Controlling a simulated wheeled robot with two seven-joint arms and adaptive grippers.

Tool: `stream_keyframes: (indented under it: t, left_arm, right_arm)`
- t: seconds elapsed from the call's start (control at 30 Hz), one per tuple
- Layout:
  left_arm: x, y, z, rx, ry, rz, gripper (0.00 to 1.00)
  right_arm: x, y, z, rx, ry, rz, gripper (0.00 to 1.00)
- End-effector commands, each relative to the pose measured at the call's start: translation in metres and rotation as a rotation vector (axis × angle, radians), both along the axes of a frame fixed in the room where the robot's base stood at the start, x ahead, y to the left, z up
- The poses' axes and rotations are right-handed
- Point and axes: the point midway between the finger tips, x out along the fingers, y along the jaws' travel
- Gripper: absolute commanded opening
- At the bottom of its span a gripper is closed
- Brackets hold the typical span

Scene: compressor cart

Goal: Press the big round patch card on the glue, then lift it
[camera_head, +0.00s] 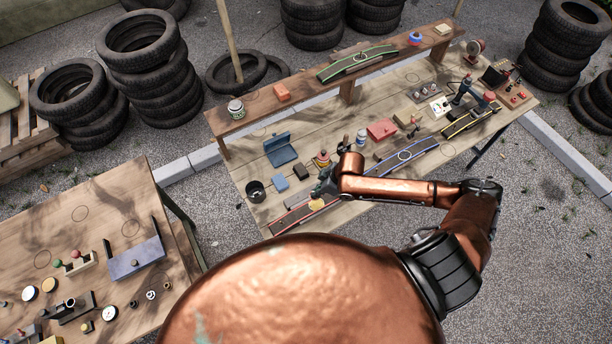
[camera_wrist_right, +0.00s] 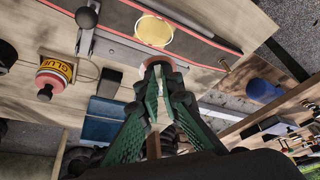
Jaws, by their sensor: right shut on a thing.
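The strip with red edges (camera_head: 290,218) lies along the near edge of the far bench. A flat yellow glue spot (camera_head: 316,206) is on it; the spot also shows in the right wrist view (camera_wrist_right: 154,36). My right gripper (camera_head: 325,187) is above the bench beside the spot. In the right wrist view my right gripper (camera_wrist_right: 160,82) is shut on a pale piece with a rounded orange-brown end, which looks like the patch card (camera_wrist_right: 154,55). The card appears just short of the yellow spot in that view; whether it touches the strip cannot be told. My left gripper is not in view.
A glue can (camera_wrist_right: 54,76) stands near the strip, close to a metal lever with a black knob (camera_wrist_right: 86,18). A black cup (camera_head: 256,191), blue box (camera_head: 281,150) and red box (camera_head: 381,129) stand on the bench. A blue-edged strip (camera_head: 405,156) lies to the right.

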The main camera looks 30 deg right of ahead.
Motion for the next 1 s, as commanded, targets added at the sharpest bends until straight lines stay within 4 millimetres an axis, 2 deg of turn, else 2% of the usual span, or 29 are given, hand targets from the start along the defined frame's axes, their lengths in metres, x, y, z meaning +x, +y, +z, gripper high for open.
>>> stream_keyframes:
  t: [0.1, 0.27, 0.83, 1.0]
  left_arm:
    - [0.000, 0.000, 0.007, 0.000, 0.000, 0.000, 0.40]
    - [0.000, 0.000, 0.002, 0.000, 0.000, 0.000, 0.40]
    - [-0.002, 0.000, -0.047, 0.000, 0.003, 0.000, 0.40]
    - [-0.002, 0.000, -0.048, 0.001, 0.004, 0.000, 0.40]
  right_arm:
    - [-0.007, -0.006, -0.004, 0.000, 0.000, 0.032, 0.00]
    - [-0.009, -0.006, -0.011, 0.001, -0.002, 0.043, 0.00]
    - [-0.009, -0.007, -0.051, 0.001, 0.000, 0.041, 0.00]
    - [-0.008, -0.006, -0.062, 0.001, 0.000, 0.040, 0.00]
